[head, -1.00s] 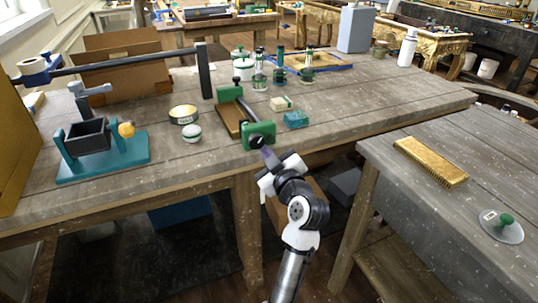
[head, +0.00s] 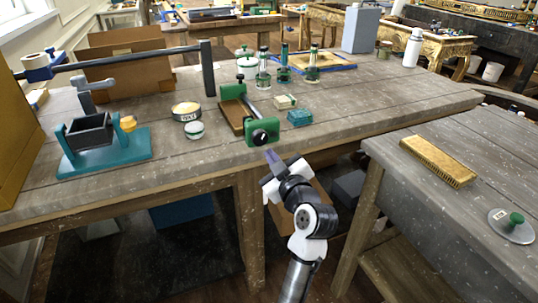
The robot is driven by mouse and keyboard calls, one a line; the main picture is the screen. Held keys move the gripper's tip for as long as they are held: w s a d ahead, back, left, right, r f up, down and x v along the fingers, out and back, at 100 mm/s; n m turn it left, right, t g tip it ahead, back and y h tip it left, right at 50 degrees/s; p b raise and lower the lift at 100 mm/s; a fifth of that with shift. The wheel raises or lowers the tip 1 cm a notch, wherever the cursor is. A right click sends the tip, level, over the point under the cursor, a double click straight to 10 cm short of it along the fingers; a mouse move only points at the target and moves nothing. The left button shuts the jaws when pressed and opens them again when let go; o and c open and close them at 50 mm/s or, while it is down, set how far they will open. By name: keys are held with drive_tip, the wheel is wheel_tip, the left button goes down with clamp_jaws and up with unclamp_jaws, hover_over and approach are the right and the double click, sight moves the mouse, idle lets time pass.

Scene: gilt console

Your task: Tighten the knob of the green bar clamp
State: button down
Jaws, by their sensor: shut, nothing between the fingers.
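The green bar clamp (head: 265,131) lies near the front edge of the wooden table. Its black round knob (head: 259,137) faces the front. A dark bar runs back from the front jaw to another green jaw (head: 232,91), beside a brown wooden piece (head: 233,115). My gripper (head: 270,156) is just in front of and below the knob, apart from it. Its fingers are shut and empty.
A teal stand with a dark box (head: 105,160) is at left. A white-green round jar (head: 194,130), a tin (head: 186,111) and a teal block (head: 299,118) stand near the clamp. A side table at right holds a brush (head: 438,160).

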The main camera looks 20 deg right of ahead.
drive_tip(key=s, duration=0.4)
drive_tip(key=shift+d, duration=0.1)
drive_tip(key=shift+w+a+m+p, duration=0.15)
drive_tip(key=shift+w+m+p, duration=0.95)
drive_tip(key=shift+w+m, duration=0.4)
drive_tip(key=shift+w+a+m+p, duration=0.1)
drive_tip(key=shift+w+m+p, duration=0.95)
drive_tip(key=shift+w+m, duration=0.45)
drive_tip(key=shift+a+r, duration=0.15)
drive_tip(key=shift+r, duration=0.25)
